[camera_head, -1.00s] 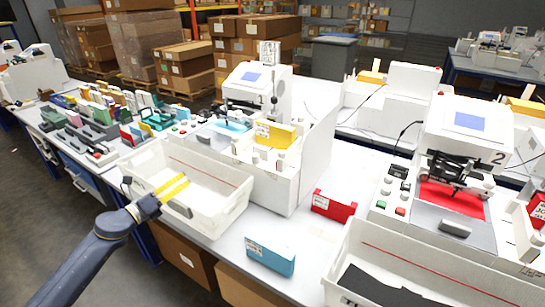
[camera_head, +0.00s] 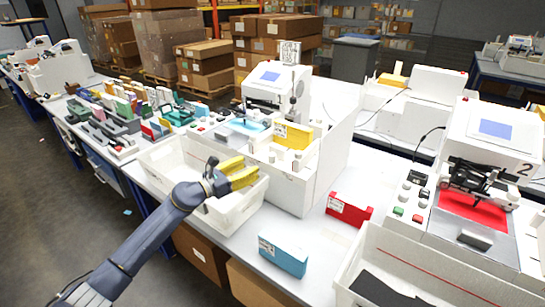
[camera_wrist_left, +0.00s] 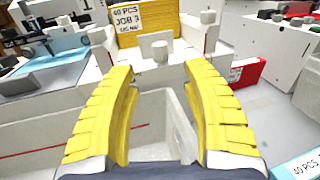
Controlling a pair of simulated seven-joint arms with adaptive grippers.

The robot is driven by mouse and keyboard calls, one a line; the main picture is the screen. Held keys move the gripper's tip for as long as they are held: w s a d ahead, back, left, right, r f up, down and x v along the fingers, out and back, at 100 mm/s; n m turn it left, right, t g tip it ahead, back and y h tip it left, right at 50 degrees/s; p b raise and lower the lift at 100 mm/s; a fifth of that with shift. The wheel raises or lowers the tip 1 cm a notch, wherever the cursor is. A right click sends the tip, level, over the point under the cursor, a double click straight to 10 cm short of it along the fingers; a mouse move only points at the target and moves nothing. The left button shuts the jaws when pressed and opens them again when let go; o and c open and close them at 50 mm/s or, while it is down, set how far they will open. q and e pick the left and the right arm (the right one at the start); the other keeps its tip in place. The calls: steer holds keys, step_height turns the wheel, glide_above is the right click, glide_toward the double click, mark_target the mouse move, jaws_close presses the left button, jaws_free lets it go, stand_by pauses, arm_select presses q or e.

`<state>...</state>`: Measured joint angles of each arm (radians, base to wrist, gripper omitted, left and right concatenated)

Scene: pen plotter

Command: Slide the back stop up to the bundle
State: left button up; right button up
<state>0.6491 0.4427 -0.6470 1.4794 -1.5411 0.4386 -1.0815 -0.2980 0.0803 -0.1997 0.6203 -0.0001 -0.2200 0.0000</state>
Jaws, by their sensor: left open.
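My left gripper (camera_head: 240,173) is open and empty, its yellow fingers above the front white bin, close to the first white machine. In the left wrist view the gap between its fingers (camera_wrist_left: 158,75) faces a small white upright block (camera_wrist_left: 157,46). That block stands just in front of the yellow bundle (camera_head: 293,134), labelled "40 PCS JOB 3" in the wrist view (camera_wrist_left: 145,18). The block may be the back stop, but I cannot tell for sure. The fingers appear apart from it. My right gripper is not in view.
The white bin (camera_head: 245,212) lies under my left gripper. A red block (camera_head: 349,209) and a blue block (camera_head: 283,256) stand on the grey table right of it. A second machine (camera_head: 490,150) stands at right.

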mark_target(269, 157)
arm_select(q)
steer(key=x, duration=1.1)
jaws_close()
stand_by(0.3)
